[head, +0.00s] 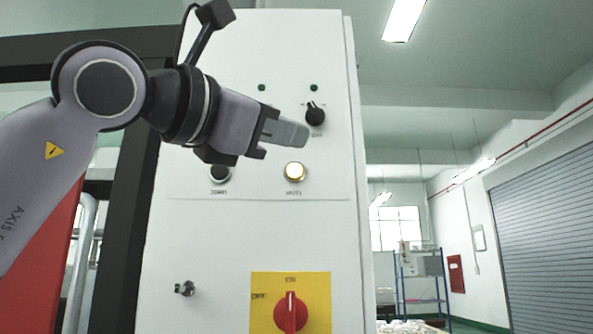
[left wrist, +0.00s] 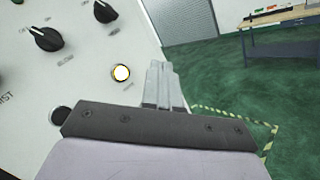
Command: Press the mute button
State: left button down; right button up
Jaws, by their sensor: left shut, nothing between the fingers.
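The mute button (head: 295,171) is a round, lit yellow-white button with a metal ring on the white cabinet panel, labelled below. It also shows in the left wrist view (left wrist: 121,73), left of the fingertips. My left gripper (head: 292,134) is shut and empty. In the head view its fingertips are above the button, near the black knob. In the left wrist view the gripper (left wrist: 160,85) is beside the button, apart from it in the picture. The distance from the fingers to the panel is hard to tell. My right gripper is not in view.
A black button (head: 220,173) sits left of the mute button. A black rotary knob (head: 315,114) is above it. A red switch (head: 290,312) on a yellow plate and a key lock (head: 185,288) are lower. A workbench (left wrist: 285,38) stands beyond green floor.

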aim_at(294, 171)
pick_arm(q)
jog(key=shift+w, duration=0.1)
jog(key=shift+w+p, duration=2.7)
jog(key=shift+w, duration=1.65)
jog(key=shift+w, duration=0.4)
